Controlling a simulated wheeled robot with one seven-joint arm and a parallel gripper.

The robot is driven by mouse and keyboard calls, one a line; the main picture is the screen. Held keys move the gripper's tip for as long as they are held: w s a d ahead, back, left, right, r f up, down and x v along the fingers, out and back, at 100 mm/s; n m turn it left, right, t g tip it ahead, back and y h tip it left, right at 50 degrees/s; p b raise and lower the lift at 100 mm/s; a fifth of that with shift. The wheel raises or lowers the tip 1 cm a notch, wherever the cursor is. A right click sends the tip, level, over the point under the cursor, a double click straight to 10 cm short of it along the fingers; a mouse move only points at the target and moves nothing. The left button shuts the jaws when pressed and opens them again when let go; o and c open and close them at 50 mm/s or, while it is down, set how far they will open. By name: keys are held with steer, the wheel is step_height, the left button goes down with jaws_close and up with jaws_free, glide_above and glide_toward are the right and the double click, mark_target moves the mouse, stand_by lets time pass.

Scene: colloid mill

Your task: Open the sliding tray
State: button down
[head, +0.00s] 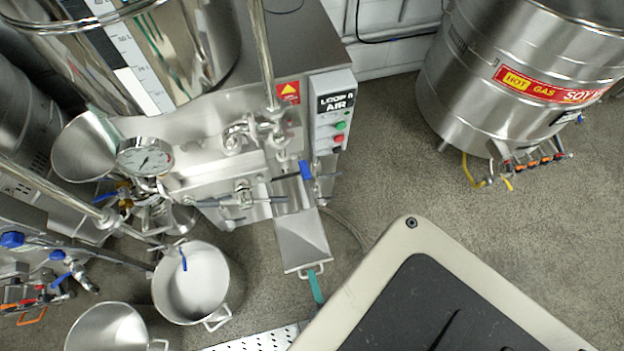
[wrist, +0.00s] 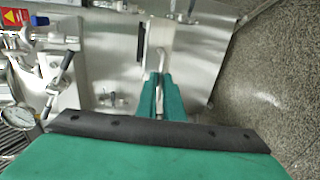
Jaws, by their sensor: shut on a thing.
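The sliding tray (head: 301,241) is a flat metal tray that juts out from the front of the steel machine in the head view. It has a small bar handle (head: 311,268) at its near edge. In the wrist view the tray (wrist: 195,60) lies ahead, with the handle (wrist: 161,62) pointing toward me. My gripper (wrist: 158,88) has green fingers, shut on the handle. In the head view only a green tip of my gripper (head: 315,280) shows at the handle; the rest is hidden behind my own body.
The control box (head: 332,112) with coloured buttons is on the machine above the tray. A pot (head: 192,283) stands on the floor left of the tray, with another pot (head: 107,328) nearer. A large steel tank (head: 515,80) stands at right. The floor right of the tray is clear.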

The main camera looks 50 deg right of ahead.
steer(key=c, duration=1.9)
jaws_free()
steer(key=v, duration=1)
steer(key=shift+s+a, duration=0.15)
steer(key=shift+s, duration=0.1)
steer(key=shift+r, duration=0.15)
steer(key=w+a+r+m+y, duration=0.2)
steer(key=w+r+m, duration=0.1)
steer(key=r, duration=0.8)
steer(key=w+a+r+m+t+y, duration=0.1)
steer(key=w+a+r+m+y, duration=0.2)
steer(key=r, duration=0.8)
steer(key=w+a+r+m+t+y, duration=0.1)
steer(key=w+a+r+m+y, duration=0.1)
steer(key=r, duration=0.9)
steer(key=w+m+y, duration=0.1)
steer(key=w+m, duration=0.1)
steer(key=m, duration=0.1)
steer(key=shift+w+a+m, duration=0.2)
steer(key=shift+w+m, duration=0.05)
steer(key=shift+m, duration=0.05)
